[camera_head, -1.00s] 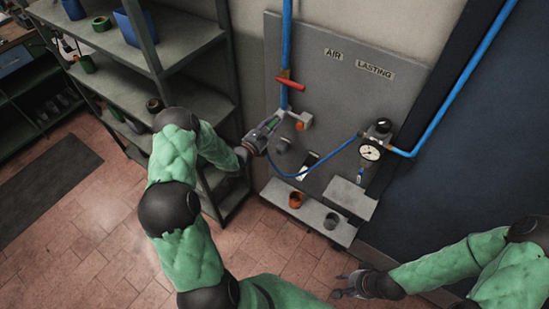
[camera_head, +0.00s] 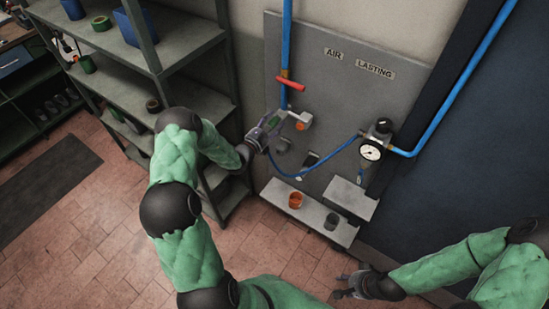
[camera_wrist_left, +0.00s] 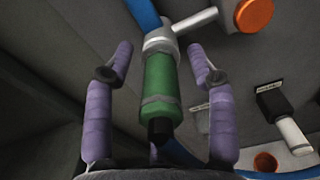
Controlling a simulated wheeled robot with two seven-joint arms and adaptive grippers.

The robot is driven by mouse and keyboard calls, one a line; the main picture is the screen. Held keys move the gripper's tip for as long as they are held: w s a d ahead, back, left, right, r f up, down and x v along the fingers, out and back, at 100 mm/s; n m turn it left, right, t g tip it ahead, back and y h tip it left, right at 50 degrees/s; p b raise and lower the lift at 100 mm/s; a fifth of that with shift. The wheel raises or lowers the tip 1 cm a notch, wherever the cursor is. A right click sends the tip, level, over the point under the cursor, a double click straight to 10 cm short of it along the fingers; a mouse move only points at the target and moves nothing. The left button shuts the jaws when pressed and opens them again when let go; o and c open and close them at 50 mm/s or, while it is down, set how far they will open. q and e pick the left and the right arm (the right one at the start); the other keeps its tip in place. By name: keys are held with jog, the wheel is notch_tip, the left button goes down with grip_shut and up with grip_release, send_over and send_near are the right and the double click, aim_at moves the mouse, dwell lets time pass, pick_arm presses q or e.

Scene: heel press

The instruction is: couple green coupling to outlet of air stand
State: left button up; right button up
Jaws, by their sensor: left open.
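The green coupling (camera_wrist_left: 160,80) stands in line with the grey metal outlet (camera_wrist_left: 160,40) of the air stand and its upper end meets it in the left wrist view; no gap shows. Its black lower end leads to the blue hose (camera_head: 315,172). My left gripper (camera_head: 275,123) is at the outlet below the blue pipe. In the left wrist view its purple fingers (camera_wrist_left: 161,60) are spread on both sides of the coupling, with clear space at each side. My right gripper (camera_head: 340,286) is low at the right, away from the panel, fingers apart and empty.
The grey panel (camera_head: 345,100) carries a red lever (camera_head: 290,84), an orange knob (camera_head: 301,126) and a pressure gauge (camera_head: 371,151). A low shelf (camera_head: 313,212) holds an orange cup (camera_head: 295,200) and a grey cup (camera_head: 331,221).

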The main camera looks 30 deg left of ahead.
pick_arm(q)
jog(key=shift+s, duration=0.1)
jog(key=s, duration=1.1)
jog(key=shift+s+a, duration=0.4)
jog(key=shift+a, duration=0.05)
